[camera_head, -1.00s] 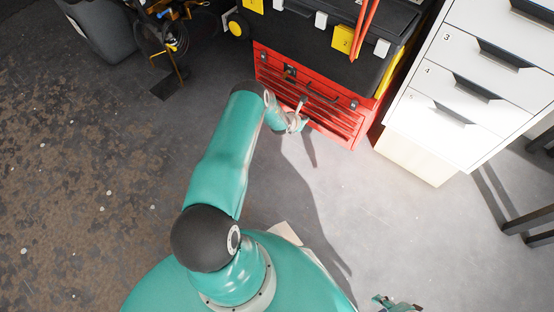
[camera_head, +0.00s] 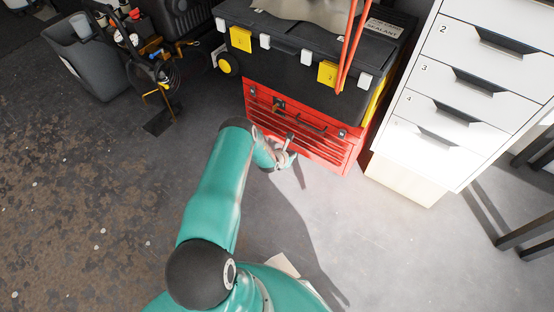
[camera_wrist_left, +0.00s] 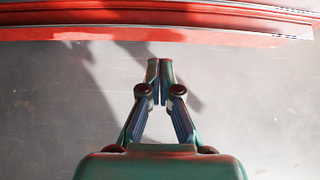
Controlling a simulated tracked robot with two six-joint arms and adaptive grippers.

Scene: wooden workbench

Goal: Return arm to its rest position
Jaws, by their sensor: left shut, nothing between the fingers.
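My left arm (camera_head: 217,190) reaches up the middle of the head view, with its elbow bent. My left gripper (camera_head: 289,142) is in front of the red tool chest (camera_head: 335,148). In the left wrist view the left gripper (camera_wrist_left: 159,68) points toward the chest's lower edge, its fingertips together with nothing between them. Bare grey floor shows around the fingers, and a gap shows between them and the chest (camera_wrist_left: 150,22). My right gripper does not show in the current views.
A black toolbox (camera_head: 290,55) with yellow latches sits on the red chest. A white drawer cabinet (camera_head: 465,90) stands to the right, dark metal legs (camera_head: 525,235) beyond it. Floor (camera_head: 390,250) at lower right is clear.

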